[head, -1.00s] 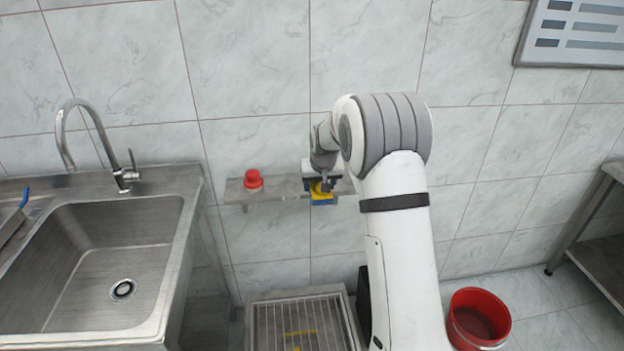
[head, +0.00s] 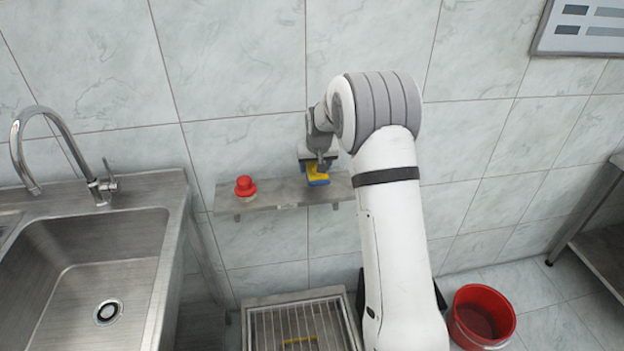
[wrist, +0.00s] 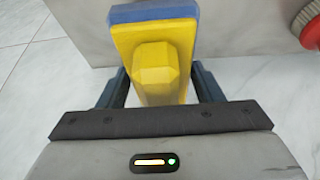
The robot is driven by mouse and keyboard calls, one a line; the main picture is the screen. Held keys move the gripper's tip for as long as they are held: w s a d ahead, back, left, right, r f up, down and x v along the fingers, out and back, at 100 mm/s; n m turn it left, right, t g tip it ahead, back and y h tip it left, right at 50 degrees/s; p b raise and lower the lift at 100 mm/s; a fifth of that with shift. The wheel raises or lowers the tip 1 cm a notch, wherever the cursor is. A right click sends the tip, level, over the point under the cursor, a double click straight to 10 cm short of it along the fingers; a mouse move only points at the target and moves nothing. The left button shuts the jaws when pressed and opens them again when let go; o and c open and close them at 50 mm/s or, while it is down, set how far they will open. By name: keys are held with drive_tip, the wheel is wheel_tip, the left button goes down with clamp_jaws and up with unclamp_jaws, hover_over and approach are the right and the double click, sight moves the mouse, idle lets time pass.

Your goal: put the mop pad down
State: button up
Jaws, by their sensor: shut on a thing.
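The mop pad (head: 318,176) is a yellow block with a blue layer and a yellow knob-like grip. My gripper (head: 319,165) is shut on it at the wall shelf. In the wrist view, the mop pad (wrist: 155,50) sits between the two dark fingers of my gripper (wrist: 160,88), with its blue edge at the far side. The pad overlaps the shelf (head: 280,198) in the head view; I cannot tell whether it touches it. My arm hides part of the shelf's right end.
A red knob-like cap (head: 245,186) stands on the shelf, left of the pad, with bare shelf between. A steel sink (head: 95,260) with a tap is at left. A floor grate (head: 295,328) and a red bucket (head: 482,315) are below.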

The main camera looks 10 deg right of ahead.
drive_tip(key=shift+a+f+p, duration=0.15)
drive_tip(key=shift+f, duration=1.2)
drive_tip(key=shift+a+f+p, duration=0.1)
drive_tip(key=shift+f+p, duration=0.05)
drive_tip(key=shift+f, duration=1.2)
drive_tip(key=o, duration=1)
drive_tip(key=shift+f, duration=0.1)
drive_tip(key=b+v, duration=0.1)
drive_tip(key=v, duration=1.1)
drive_tip(key=shift+s, duration=0.2)
drive_tip(key=shift+g, duration=0.8)
drive_tip(key=s+r, duration=0.2)
drive_tip(key=s, duration=1)
drive_tip(key=s+r, duration=0.2)
drive_tip(key=s, duration=1.1)
drive_tip(key=s+r, duration=0.2)
drive_tip(key=s, duration=1.1)
drive_tip(key=shift+r, duration=0.4)
